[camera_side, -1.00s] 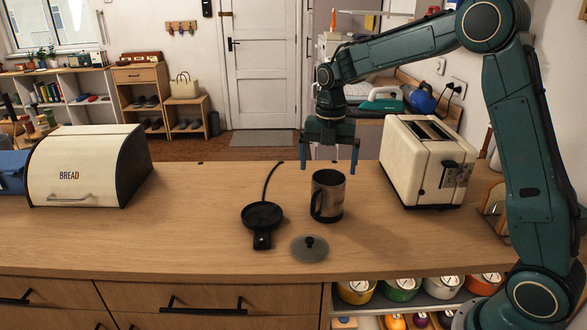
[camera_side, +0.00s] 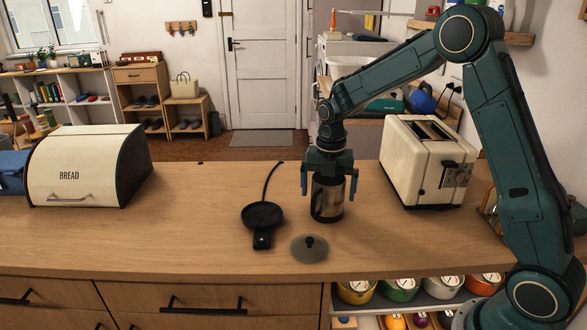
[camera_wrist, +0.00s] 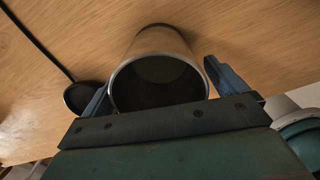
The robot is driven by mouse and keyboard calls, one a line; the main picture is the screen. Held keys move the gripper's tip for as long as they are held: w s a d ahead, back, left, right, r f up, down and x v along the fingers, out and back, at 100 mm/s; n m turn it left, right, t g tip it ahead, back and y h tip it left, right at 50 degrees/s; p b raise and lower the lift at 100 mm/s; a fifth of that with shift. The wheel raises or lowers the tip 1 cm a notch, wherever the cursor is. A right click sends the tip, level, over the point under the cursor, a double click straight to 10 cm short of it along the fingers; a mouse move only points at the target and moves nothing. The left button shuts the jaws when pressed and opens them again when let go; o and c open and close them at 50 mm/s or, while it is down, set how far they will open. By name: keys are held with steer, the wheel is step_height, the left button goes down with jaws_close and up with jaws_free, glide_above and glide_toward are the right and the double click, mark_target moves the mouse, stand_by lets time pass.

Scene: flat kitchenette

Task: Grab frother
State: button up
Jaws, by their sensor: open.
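My gripper (camera_side: 328,190) is open and lowered around the top of the jug, one finger on each side. In the wrist view the fingers (camera_wrist: 157,88) look apart from the wall, though contact is hard to judge. The black base (camera_side: 262,216) with its cord sits left of the jug. A round lid with a dark knob (camera_side: 309,247) lies in front.
A cream toaster (camera_side: 425,165) stands right of the jug, close to my arm. A bread box (camera_side: 85,168) is at the far left. The counter between the bread box and the black base is clear. The counter's front edge (camera_side: 200,274) is near the lid.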

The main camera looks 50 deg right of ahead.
steer(key=shift+f, duration=0.85)
steer(key=c, duration=1.4)
steer(key=shift+r, duration=0.25)
step_height(320, 180, up, 19)
steer(key=shift+r, duration=0.15)
stand_by(0.8)
steer(key=shift+r, duration=0.15)
stand_by(0.7)
